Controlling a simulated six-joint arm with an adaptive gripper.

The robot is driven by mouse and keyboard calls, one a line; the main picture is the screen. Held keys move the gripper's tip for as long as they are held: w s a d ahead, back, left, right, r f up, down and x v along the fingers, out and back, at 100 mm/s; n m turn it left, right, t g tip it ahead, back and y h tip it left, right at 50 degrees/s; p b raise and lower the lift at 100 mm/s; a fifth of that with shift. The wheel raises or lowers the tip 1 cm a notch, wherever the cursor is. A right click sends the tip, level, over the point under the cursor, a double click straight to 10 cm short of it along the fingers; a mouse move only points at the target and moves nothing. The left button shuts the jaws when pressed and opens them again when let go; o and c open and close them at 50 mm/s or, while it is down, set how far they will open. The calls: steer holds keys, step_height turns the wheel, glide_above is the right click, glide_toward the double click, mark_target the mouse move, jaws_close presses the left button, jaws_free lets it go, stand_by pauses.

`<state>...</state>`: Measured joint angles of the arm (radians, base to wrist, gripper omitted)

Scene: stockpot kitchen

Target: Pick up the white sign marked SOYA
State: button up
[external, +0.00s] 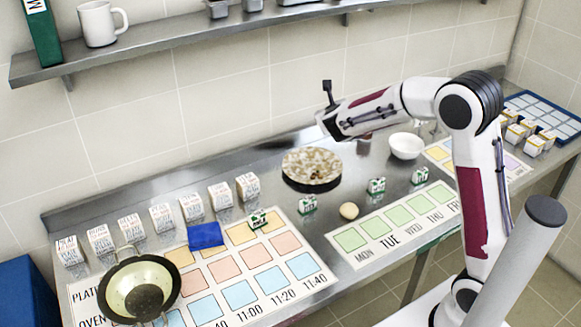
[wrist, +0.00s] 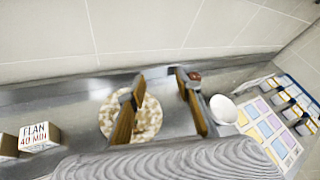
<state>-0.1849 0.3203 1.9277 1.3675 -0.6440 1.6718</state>
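No sign that I can read as SOYA shows in either view. Small green-and-white signs stand on the steel counter: one on the chart at left (external: 258,219), one below the pan (external: 308,204), one right of centre (external: 377,187), and one farther right (external: 419,176). Their lettering is too small to read. My gripper (external: 330,127) is raised above the back of the counter, well clear of these signs. In the wrist view my gripper (wrist: 160,97) has its two fingers wide apart with nothing between them.
A round pan of pale food (external: 311,168) and a white bowl (external: 406,146) stand below my gripper. White lettered blocks (external: 162,217) line the counter's left back; one reads FLAN 40 MIN (wrist: 38,137). A wok (external: 139,288) sits front left. A shelf (external: 190,42) runs along the wall.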

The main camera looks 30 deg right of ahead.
steer(key=d+f+m+g+h, duration=0.3)
steer(key=f+m, duration=0.2)
steer(key=f, duration=0.1)
steer(key=m+g+h, duration=0.4)
steer(key=m+g, duration=0.5)
steer(key=m, duration=0.4)
glide_toward(380, 182)
steer(key=d, duration=0.1)
steer(key=d+f, duration=0.1)
steer(key=w+d, duration=0.1)
steer(key=shift+w+f, duration=0.1)
steer(key=shift+f, duration=0.15)
steer(key=shift+s+f+m+g, duration=0.15)
steer(key=shift+s+m+g, duration=0.15)
steer(key=shift+g, duration=0.1)
steer(key=shift+x, duration=1.3)
steer(key=shift+w+x, duration=0.2)
steer(key=shift+x, duration=1.1)
steer(key=shift+w+x, duration=0.2)
steer(key=shift+x, duration=1.1)
steer(key=shift+f, duration=0.1)
